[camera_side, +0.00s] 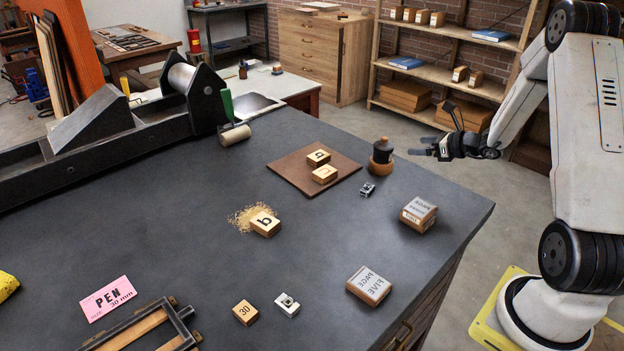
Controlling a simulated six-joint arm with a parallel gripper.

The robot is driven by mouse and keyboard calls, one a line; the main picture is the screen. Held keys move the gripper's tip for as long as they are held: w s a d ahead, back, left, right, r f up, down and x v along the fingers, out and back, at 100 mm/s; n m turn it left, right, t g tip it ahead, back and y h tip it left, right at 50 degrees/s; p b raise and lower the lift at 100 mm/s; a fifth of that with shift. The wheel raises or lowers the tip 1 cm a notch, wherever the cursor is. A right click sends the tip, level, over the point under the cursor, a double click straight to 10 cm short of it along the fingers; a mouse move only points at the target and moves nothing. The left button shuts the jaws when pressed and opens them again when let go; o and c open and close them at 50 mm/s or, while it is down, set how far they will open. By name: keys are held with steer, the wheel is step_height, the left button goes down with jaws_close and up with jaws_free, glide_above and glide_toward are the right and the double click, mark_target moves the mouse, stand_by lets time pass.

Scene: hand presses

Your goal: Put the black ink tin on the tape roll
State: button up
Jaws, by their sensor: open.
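The black ink tin (382,149) stands upright on top of the brown-orange tape roll (380,167), near the far right part of the dark bench top. My gripper (430,146) is open and empty, just right of the tin and roughly level with it. A gap shows between my fingers and the tin, so they are apart. The tape roll lies flat, its top mostly covered by the tin.
A brown board (290,178) with two letter blocks lies left of the roll. A small metal piece (367,190) lies in front of it. A wood-and-metal block (418,214) sits near the right bench edge. A green-handled roller (234,132) stands further left.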

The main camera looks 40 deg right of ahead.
steer(key=s+a+f+n+g+y, duration=0.15)
steer(key=a+n+g, duration=0.25)
steer(key=a+n, duration=0.45)
steer(key=s+a+r+n+g+y, duration=0.1)
steer(key=a+n+g+y, duration=0.3)
steer(key=a, duration=0.7)
steer(key=s+a+n+g+h, duration=0.1)
steer(key=s+a+n+h, duration=0.2)
steer(key=n, duration=0.8)
steer(key=s+a+r+n+g+h, duration=0.1)
steer(key=s+a+n+h, duration=0.3)
steer(key=n, duration=0.7)
steer(key=s+a, duration=0.2)
steer(key=a, duration=0.2)
steer(key=shift+r+g, duration=0.2)
steer(key=shift+g, duration=0.2)
steer(key=shift+a, duration=0.1)
